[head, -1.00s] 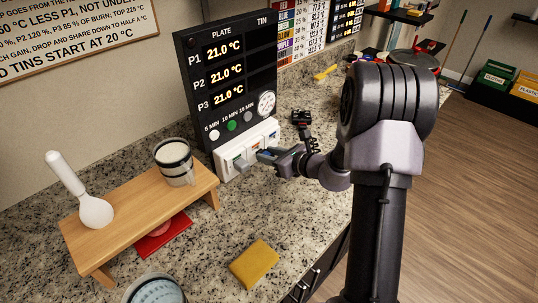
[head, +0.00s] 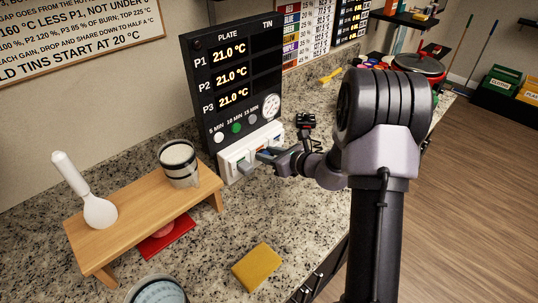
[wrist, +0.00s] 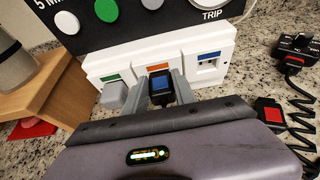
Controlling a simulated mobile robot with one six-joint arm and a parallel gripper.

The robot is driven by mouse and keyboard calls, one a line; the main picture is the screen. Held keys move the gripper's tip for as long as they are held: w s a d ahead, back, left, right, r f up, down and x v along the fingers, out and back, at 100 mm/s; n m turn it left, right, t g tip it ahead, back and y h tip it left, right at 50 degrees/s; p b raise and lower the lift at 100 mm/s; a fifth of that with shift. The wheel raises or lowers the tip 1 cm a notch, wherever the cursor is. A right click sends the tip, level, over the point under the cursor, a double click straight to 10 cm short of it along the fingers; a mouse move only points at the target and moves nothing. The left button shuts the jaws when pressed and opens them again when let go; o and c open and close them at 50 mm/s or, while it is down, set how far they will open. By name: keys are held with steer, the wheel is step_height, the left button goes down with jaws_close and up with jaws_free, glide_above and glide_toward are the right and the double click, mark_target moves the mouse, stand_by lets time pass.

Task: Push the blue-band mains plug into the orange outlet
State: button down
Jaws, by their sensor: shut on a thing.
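The blue-band mains plug (wrist: 161,88) is a dark block with a blue face in the wrist view. My gripper (wrist: 162,97) is shut on it, one grey finger on each side. The plug is in front of the orange outlet (wrist: 158,67), the middle one of a white outlet strip (wrist: 208,77). The plug and fingers cover the outlet's socket, so I cannot tell whether the pins are in it. In the head view my gripper (head: 266,156) is at the front of the strip.
A grey plug (wrist: 114,93) sits at the green-marked outlet to the left; the blue-marked outlet (wrist: 209,62) to the right is empty. A red-marked dark plug (wrist: 270,113) and coiled cord lie to the right. A wooden stand (head: 139,205) with a mug (head: 179,165) is left; a yellow sponge (head: 257,267) lies in front.

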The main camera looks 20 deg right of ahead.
steer(key=c, duration=0.9)
jaws_free()
steer(key=p+v, duration=0.3)
steer(key=v, duration=1.4)
steer(key=s+a+r+n+g+y+b, duration=0.15)
steer(key=s+a+n+g, duration=0.3)
steer(key=a+n, duration=0.45)
steer(key=s+a+r+n+g+y+b, duration=0.1)
steer(key=s+a+r+n+g+b, duration=0.15)
steer(key=s+a+n, duration=0.65)
steer(key=s+a+n+h, duration=0.1)
steer(key=s+n, duration=0.1)
steer(key=n, duration=0.1)
steer(key=s+r+n+h+b, duration=0.1)
steer(key=s+n+h, duration=0.1)
steer(key=n, duration=0.1)
steer(key=s+a+r+n+h+b, duration=0.1)
steer(key=s+n+h, duration=0.1)
steer(key=n, duration=0.1)
steer(key=shift+a+r+h, duration=0.25)
steer(key=shift+a, duration=0.05)
